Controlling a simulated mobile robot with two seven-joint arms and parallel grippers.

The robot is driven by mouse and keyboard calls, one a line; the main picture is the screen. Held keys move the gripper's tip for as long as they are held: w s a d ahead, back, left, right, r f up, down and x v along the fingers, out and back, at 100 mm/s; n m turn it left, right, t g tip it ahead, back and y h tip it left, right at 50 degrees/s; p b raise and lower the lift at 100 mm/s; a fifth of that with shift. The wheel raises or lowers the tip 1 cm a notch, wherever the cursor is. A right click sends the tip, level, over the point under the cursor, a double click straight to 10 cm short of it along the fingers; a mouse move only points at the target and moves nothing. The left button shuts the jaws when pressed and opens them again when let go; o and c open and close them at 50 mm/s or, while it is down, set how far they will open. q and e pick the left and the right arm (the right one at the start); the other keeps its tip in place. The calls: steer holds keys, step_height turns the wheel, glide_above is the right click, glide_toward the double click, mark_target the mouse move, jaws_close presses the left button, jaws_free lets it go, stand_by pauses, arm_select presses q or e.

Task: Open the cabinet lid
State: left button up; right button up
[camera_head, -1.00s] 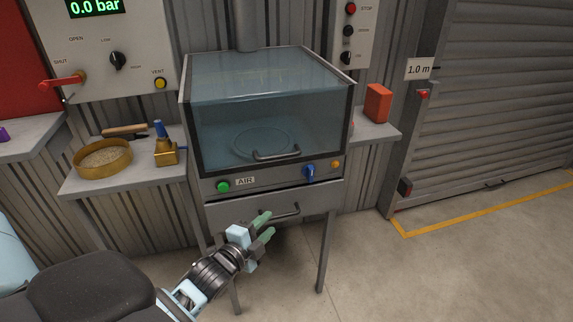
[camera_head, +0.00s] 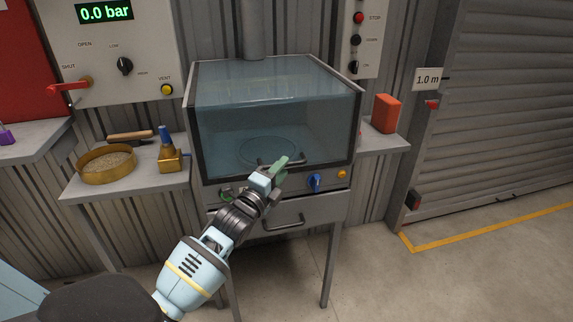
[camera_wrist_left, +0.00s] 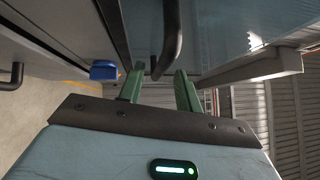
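The cabinet lid (camera_head: 225,135) is a clear bluish panel in a dark frame, and it is closed. Its bar handle (camera_head: 294,163) runs along the lower front edge, partly hidden by my gripper. My left gripper (camera_head: 281,164) is at the handle in the head view. In the left wrist view, the green fingers (camera_wrist_left: 160,84) are spread apart, with the dark handle bar (camera_wrist_left: 170,45) just beyond the tips and between them in the picture. Whether they touch it I cannot tell. My right gripper is not in view.
Below the lid are a blue knob (camera_head: 315,183), an orange button (camera_head: 342,174) and a drawer handle (camera_head: 284,221). A side shelf holds a brass sieve (camera_head: 106,164) and a brass torch-like tool (camera_head: 170,158). An orange block (camera_head: 386,113) stands on the right shelf.

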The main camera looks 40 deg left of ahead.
arm_select(q)
steer(key=shift+w+r, duration=0.2)
steer(key=shift+w, duration=1.4)
jaws_close()
